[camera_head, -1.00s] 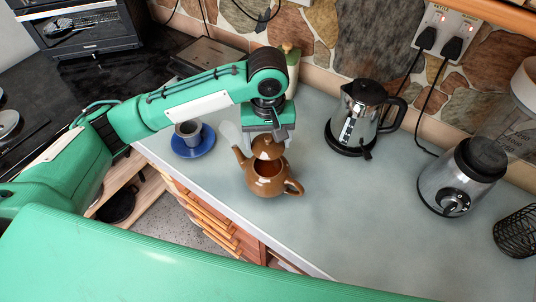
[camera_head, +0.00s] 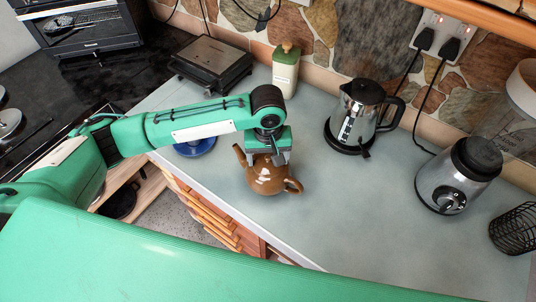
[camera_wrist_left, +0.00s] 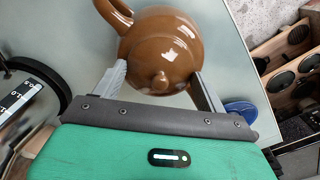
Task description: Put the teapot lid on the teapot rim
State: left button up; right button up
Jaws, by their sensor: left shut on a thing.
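The brown teapot (camera_head: 266,184) stands upright on the grey counter, with its handle toward the lower right and its spout toward the upper left. My left gripper (camera_head: 268,158) is directly over it, pointing down and shut on the brown teapot lid. The lid's knob (camera_wrist_left: 160,82) shows between the two fingers in the left wrist view, with the teapot body (camera_wrist_left: 160,35) around and behind it. The lid covers the pot's opening; I cannot tell whether it touches the rim all round. In the head view the gripper hides most of the lid. My right gripper is not in view.
A blue saucer (camera_head: 195,148) lies left of the teapot, partly behind my arm. A steel kettle (camera_head: 357,115) and a blender base (camera_head: 458,175) stand to the right. A green-and-cream bottle (camera_head: 286,68) and a flat grill (camera_head: 211,64) are behind. Counter right of the teapot is clear.

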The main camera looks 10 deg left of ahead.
aim_at(268, 156)
pick_arm(q)
jog(key=o, duration=1)
jog(key=shift+r, duration=0.2)
notch_tip(268, 156, up, 12)
jog(key=b, duration=0.3)
